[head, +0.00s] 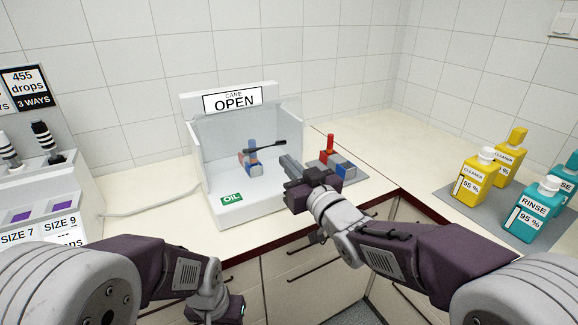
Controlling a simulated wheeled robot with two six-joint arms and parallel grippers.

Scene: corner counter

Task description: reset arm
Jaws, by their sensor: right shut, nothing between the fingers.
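Right of the gripper, a red object (330,145) stands on a grey mat among blue and grey blocks (345,167), partly hidden by my gripper.
A green "OIL" label (232,197) is on the case's front. Yellow cleaner bottles (475,178) and teal rinse bottles (537,212) stand on a grey mat at right. A stand with dropper bottles (43,140) is at left. Counter between case and cleaner mat is mostly clear.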

